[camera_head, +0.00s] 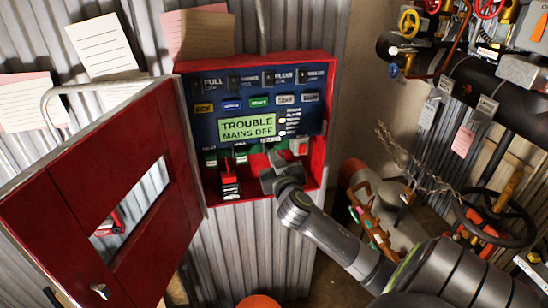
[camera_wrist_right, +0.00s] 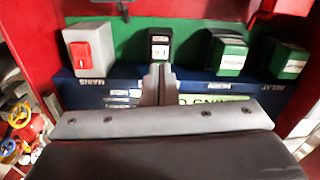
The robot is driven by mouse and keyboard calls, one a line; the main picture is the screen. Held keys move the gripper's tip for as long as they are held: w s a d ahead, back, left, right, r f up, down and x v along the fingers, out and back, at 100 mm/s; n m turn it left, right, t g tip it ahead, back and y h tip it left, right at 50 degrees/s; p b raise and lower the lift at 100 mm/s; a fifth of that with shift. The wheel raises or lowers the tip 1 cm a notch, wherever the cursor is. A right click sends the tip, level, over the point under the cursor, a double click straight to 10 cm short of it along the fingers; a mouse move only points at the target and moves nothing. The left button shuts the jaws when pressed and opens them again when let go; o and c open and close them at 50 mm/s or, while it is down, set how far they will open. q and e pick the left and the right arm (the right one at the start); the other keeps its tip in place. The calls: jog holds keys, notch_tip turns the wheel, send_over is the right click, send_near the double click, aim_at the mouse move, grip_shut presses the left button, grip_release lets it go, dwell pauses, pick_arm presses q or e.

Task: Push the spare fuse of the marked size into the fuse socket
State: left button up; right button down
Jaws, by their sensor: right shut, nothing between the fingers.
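The red alarm panel cabinet (camera_head: 330,125) stands open, with a blue face and a lit screen (camera_head: 248,127) reading "TROUBLE MAINS OFF". My right gripper (camera_head: 280,163) is at the lower right of the panel, in front of the green board. In the right wrist view its fingers (camera_wrist_right: 158,82) are together and empty. Directly ahead of them, a dark block (camera_wrist_right: 160,47) with a white label and reddish marks stands at the green board (camera_wrist_right: 187,35). It looks like the fuse in its socket; how deep it sits I cannot tell. My left gripper is not in view.
A grey mains switch with a red rocker (camera_wrist_right: 80,52) is beside the dark block, and green terminal blocks (camera_wrist_right: 228,52) are on its other side. The red cabinet door (camera_head: 85,195) hangs open at left. Pipes and a black handwheel (camera_head: 495,215) are at right.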

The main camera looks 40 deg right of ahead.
jog(key=b+v, duration=0.2)
jog(key=v, duration=1.7)
